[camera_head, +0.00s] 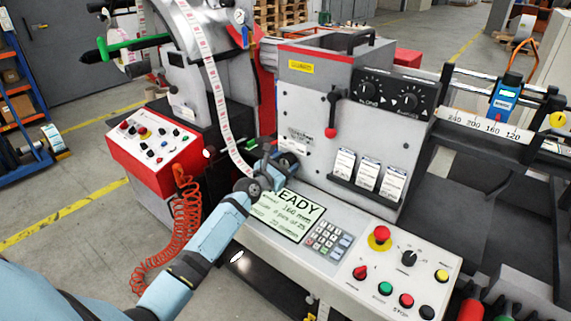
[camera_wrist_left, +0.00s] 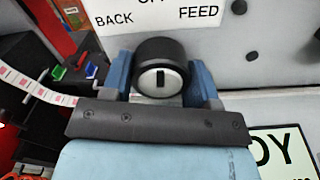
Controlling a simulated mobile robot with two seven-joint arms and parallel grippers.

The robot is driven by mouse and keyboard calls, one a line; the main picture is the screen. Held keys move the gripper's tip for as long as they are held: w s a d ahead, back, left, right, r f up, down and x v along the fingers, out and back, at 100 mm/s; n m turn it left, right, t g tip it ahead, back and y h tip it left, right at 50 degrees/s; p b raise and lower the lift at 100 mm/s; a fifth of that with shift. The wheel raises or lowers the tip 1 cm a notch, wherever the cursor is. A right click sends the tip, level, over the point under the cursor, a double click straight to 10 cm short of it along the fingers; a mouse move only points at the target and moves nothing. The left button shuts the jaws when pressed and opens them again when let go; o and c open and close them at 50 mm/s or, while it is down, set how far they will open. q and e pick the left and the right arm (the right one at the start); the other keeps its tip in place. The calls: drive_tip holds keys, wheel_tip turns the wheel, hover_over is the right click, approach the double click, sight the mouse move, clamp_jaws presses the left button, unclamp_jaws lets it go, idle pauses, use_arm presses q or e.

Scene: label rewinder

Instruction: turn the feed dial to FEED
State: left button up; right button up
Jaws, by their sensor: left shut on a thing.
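The feed dial (camera_wrist_left: 161,66) is a round black knob with a light face and a short dark mark standing about upright. It sits below a white label plate (camera_wrist_left: 158,15) reading BACK at left and FEED at right, with the middle word cut off at the top. My left gripper (camera_wrist_left: 163,84) is shut on the dial, one blue finger on each side. In the head view my left gripper (camera_head: 272,171) is at the front panel just above the READY screen (camera_head: 288,210), and the dial is mostly hidden there. My right gripper is not in view.
A keypad (camera_head: 328,241) and a sloping panel with a red stop button (camera_head: 380,235) and several coloured buttons lie to the right. The label web (camera_head: 217,95) runs down close to the gripper's left.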

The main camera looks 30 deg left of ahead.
use_arm(q)
drive_tip(key=m, duration=0.3)
drive_tip(key=shift+m, duration=2)
drive_tip(key=o, duration=0.9)
drive_tip(key=s, duration=0.9)
drive_tip(key=s+a, duration=0.1)
drive_tip(key=s, duration=0.3)
drive_tip(key=shift+s+a, duration=0.1)
drive_tip(key=shift+s, duration=0.3)
